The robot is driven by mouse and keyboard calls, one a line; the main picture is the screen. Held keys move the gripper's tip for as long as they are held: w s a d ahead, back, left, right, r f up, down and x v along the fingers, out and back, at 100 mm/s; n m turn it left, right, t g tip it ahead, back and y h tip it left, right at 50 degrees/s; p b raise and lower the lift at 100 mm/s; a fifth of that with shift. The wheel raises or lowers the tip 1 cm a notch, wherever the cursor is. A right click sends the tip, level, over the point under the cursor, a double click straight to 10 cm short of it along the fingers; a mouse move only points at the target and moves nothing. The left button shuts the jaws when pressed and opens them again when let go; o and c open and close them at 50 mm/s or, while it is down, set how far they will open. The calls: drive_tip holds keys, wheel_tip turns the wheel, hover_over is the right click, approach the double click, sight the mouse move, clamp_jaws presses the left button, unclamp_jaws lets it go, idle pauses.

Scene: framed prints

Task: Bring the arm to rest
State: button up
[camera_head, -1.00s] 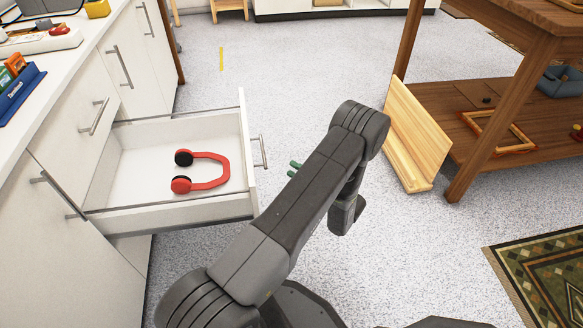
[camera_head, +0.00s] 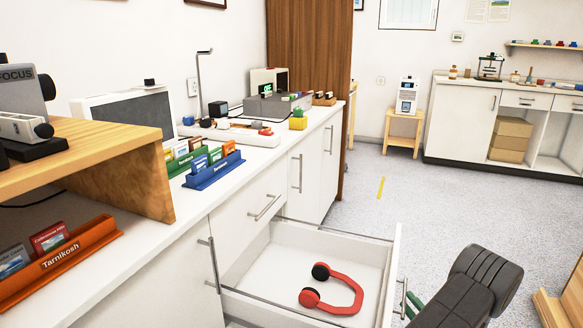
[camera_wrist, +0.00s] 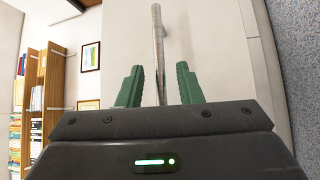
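My gripper (camera_wrist: 157,88) shows in the wrist view with its two green fingers apart and nothing held between them. A metal drawer handle (camera_wrist: 158,50) stands beyond the fingers, lined up with the gap; I cannot tell whether they touch it. In the head view, part of my dark arm shows at the lower right, beside the front of the open drawer (camera_head: 262,262). A bit of green finger shows by the drawer handle (camera_head: 403,298). Red headphones (camera_head: 345,290) with black ear pads lie inside the drawer.
The white counter (camera_head: 150,235) runs along the left, with a wooden shelf (camera_head: 110,135), a blue card holder (camera_head: 213,170) and an orange card holder (camera_head: 70,260) on it. Grey floor (camera_head: 370,210) is open beyond the drawer. A wooden board (camera_head: 560,305) stands at the lower right.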

drive_tip(key=x, duration=0.2)
drive_tip(key=shift+w+a+b, duration=0.2)
drive_tip(key=shift+w+b, duration=0.1)
drive_tip(key=shift+w, duration=0.1)
drive_tip(key=shift+w+a, duration=0.1)
drive_tip(key=shift+a, duration=0.1)
drive_tip(key=shift+r, duration=0.1)
